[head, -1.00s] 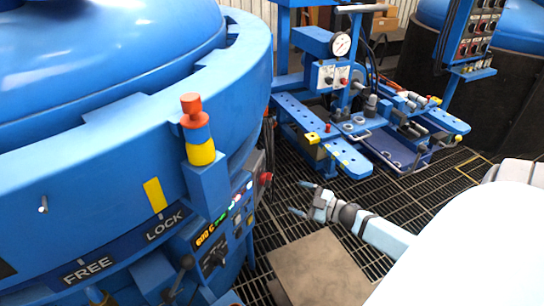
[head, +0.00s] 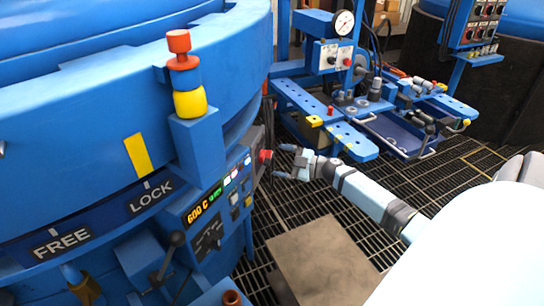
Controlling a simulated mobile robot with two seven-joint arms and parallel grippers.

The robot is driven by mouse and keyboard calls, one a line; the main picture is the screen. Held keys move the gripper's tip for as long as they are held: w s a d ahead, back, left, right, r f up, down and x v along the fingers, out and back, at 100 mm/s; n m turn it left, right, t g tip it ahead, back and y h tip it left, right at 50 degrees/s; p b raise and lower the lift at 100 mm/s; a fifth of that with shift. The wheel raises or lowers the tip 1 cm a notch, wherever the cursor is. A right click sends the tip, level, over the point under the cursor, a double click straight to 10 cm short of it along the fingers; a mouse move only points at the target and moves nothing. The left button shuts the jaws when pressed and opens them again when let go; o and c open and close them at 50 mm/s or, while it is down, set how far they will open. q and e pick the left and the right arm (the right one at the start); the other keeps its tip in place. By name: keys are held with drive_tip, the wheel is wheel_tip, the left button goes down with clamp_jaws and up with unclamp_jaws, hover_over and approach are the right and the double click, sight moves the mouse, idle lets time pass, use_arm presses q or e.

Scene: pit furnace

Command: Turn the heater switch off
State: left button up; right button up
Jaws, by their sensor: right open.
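The blue furnace's control panel (head: 205,215) faces right and carries a lit "600 C" display (head: 201,207). Below the display is a black rotary switch plate (head: 208,238), and small coloured buttons sit to its right. I cannot read which control is the heater switch. A red knob (head: 265,156) sticks out from the panel's far right side. My right gripper (head: 282,162) is open and empty, its fingers pointing left toward the red knob with a small gap in the picture. My left gripper is out of view.
The furnace rim carries a red, blue and yellow post (head: 186,85) and LOCK/FREE labels (head: 105,225). A blue workbench with a gauge (head: 343,23) stands behind my right gripper. A flat plate (head: 322,262) lies on the grated floor, which is open around it.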

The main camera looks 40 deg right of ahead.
sight(270, 158)
drive_tip(key=x, duration=0.3)
drive_tip(key=shift+w+b, duration=0.2)
drive_tip(key=shift+b, duration=0.1)
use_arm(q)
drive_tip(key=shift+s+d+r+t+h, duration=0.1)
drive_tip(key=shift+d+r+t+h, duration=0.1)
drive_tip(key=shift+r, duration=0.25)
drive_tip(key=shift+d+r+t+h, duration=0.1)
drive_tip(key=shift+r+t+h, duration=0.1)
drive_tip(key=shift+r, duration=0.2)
use_arm(e)
drive_tip(key=shift+a, duration=0.1)
drive_tip(key=c, duration=0.9)
